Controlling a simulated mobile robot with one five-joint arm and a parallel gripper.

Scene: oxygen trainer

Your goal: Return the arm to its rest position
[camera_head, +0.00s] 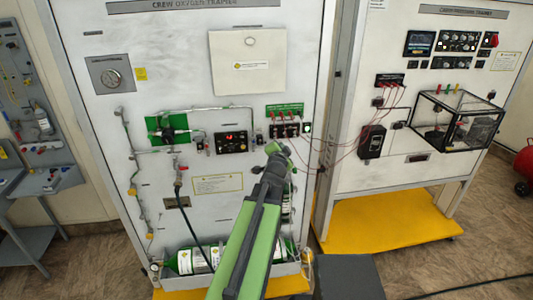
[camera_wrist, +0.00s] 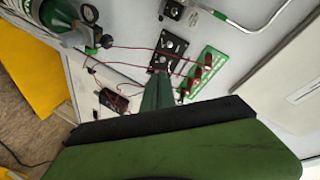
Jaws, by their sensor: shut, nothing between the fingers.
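My green and dark grey arm (camera_head: 255,235) reaches up from the bottom middle of the head view, stretched out toward the oxygen trainer panel (camera_head: 225,125). My gripper (camera_head: 274,150) is at its far end, shut and empty, just below a green labelled block with red-wired connectors (camera_head: 285,110). In the wrist view my gripper (camera_wrist: 158,92) points at the panel, near a black plate (camera_wrist: 168,50) and the green connector block (camera_wrist: 207,70). I cannot tell whether the tip touches the panel.
Red wires run right to a second trainer panel (camera_head: 400,150) with a clear black-framed box (camera_head: 457,120). A yellow base (camera_head: 385,222) lies at right, and a grey bench (camera_head: 35,185) at left. Floor shows at lower right.

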